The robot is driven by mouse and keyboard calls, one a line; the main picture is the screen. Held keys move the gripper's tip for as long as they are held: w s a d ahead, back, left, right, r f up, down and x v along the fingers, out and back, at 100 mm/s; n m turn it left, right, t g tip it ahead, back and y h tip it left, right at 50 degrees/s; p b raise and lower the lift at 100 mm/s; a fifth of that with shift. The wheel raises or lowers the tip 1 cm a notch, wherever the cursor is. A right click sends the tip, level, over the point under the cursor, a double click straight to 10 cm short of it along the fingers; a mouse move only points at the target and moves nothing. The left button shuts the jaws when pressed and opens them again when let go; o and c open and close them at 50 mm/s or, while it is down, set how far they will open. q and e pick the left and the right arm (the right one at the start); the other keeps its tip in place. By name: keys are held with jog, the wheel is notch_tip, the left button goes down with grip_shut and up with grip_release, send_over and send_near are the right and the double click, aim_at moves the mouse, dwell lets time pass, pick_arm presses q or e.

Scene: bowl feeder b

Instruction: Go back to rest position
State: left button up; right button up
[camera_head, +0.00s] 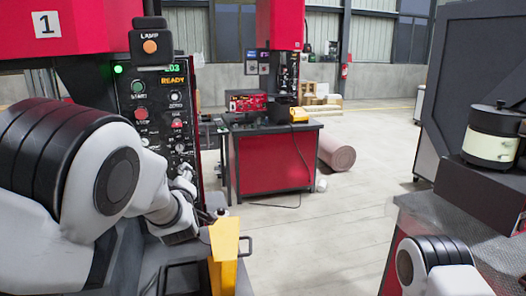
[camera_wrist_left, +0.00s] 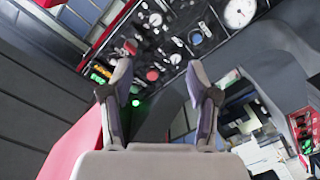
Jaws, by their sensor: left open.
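My left arm comes in from the left in the head view, in front of a control panel (camera_head: 150,105) with buttons and a lit green lamp. In the wrist view my left gripper (camera_wrist_left: 160,78) is open, with nothing between its two fingers. The panel (camera_wrist_left: 165,40), with its gauges and buttons, lies beyond the fingertips; I cannot tell the exact distance. In the head view the gripper is small and partly hidden by its own arm. Part of my right arm shows at the bottom right, but its gripper is outside the view.
A red machine (camera_head: 60,25) marked 1 stands at the left. A yellow post (camera_head: 224,250) stands at the front. A bowl feeder (camera_head: 492,133) sits on a bench at the right. A red cabinet (camera_head: 268,160) stands farther back. The floor (camera_head: 320,235) between the benches is clear.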

pick_arm(q)
jog(key=s+a+f+m+g, duration=0.1)
jog(key=s+f, duration=0.4)
jog(key=f, duration=0.6)
jog(key=s+a+f+m+g+h, duration=0.1)
jog(key=s+f+m+g, duration=0.2)
jog(key=s+f, duration=0.3)
jog(key=s+a+f+m+g+h, duration=0.1)
jog(key=s+f+g, duration=0.3)
jog(key=f, duration=1.2)
jog(key=shift+s+a+m, duration=0.6)
jog(key=shift+s+m, duration=0.2)
jog(key=shift+s, duration=0.1)
jog(key=s+f+m+g+h, duration=0.1)
jog(key=s+f+g, duration=0.2)
jog(key=s, duration=0.7)
jog(key=s+f+m+g+h, duration=0.1)
jog(key=s+f, duration=0.4)
jog(key=s, duration=0.6)
jog(key=s+f+m+g+h, duration=0.1)
jog(key=s+f+m+g, duration=0.2)
jog(key=s, duration=0.7)
notch_tip(320, 180, down, 2)
jog(key=shift+s+d+f+g, duration=0.1)
jog(key=shift+s+d+g, duration=0.2)
jog(key=shift+g, duration=0.6)
